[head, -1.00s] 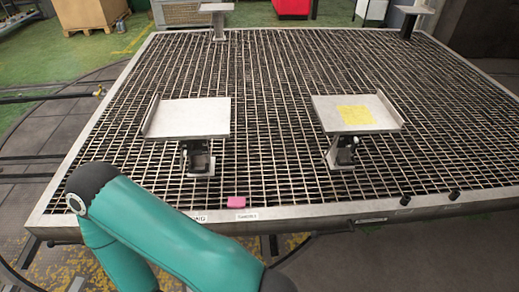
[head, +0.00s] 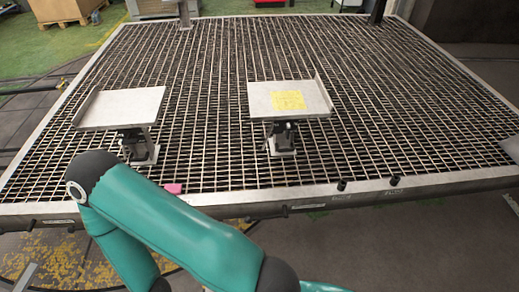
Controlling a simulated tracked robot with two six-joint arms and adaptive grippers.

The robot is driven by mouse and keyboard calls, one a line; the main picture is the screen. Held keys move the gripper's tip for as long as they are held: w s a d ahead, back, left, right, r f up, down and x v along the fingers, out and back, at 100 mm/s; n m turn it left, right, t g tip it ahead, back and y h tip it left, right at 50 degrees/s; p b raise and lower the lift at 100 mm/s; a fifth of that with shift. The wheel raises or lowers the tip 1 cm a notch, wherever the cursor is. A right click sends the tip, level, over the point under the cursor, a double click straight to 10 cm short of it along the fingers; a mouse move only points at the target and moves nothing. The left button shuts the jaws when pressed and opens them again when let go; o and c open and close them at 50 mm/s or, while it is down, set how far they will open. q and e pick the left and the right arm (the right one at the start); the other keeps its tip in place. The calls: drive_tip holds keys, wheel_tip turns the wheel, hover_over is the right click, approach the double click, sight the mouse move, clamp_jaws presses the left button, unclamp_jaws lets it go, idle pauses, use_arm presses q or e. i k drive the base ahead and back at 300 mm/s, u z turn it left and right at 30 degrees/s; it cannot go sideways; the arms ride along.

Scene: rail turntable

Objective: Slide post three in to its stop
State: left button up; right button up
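Two near posts with flat grey plates stand on a grated table (head: 220,110). The left plate (head: 122,106) has a raised left edge, and its dark post (head: 138,145) is below it. The right plate (head: 262,100) bears a yellow patch (head: 288,100) and has a raised right edge; its post (head: 282,138) is below. Two more posts show at the back, a grey one (head: 185,14) and a dark one (head: 377,12), cut off by the top edge. I cannot tell which is post three. Neither gripper is in view; only my teal arm links show.
A pink block (head: 173,188) lies at the table's front edge, partly behind my arm. Small black knobs (head: 342,185) sit on the front rim. A grey plate-like piece (head: 510,147) enters at the right edge. The grating right of the posts is clear.

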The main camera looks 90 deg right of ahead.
sight(279, 145)
drive_tip(key=u, duration=0.7)
drive_tip(key=i, duration=0.15)
drive_tip(key=z, duration=3.05)
drive_tip(key=i, duration=0.85)
drive_tip(key=u, duration=0.25)
drive_tip(key=k, duration=0.7)
drive_tip(key=z, duration=0.25)
drive_tip(key=i, duration=0.85)
drive_tip(key=u, duration=0.1)
